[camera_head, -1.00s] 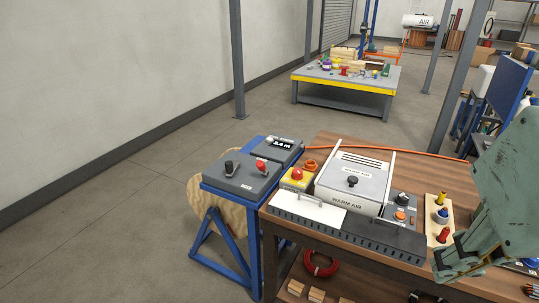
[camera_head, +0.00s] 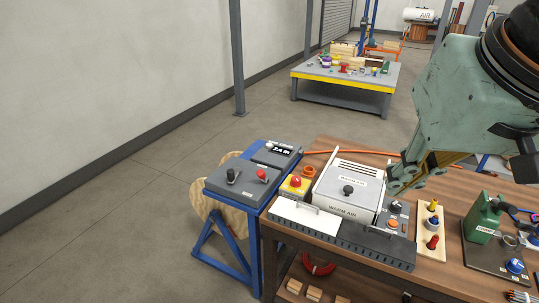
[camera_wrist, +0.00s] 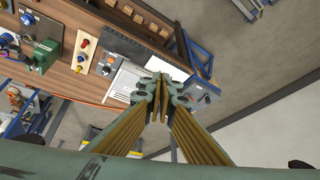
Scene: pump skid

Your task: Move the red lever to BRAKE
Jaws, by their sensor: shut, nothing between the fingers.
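The red lever (camera_head: 261,175) is a small red-topped handle on the sloped grey control panel (camera_head: 240,187) of the blue stand, left of the workbench. A black-knobbed lever (camera_head: 231,175) stands to its left on the same panel. Lettering on the panel is too small to read. My gripper (camera_head: 393,187) is shut and empty, over the bench at the right of the warm air box, well to the right of the red lever.
The warm air box (camera_head: 350,188) and a red emergency button on a yellow base (camera_head: 296,182) stand between my gripper and the panel. A display box (camera_head: 278,152) adjoins the panel.

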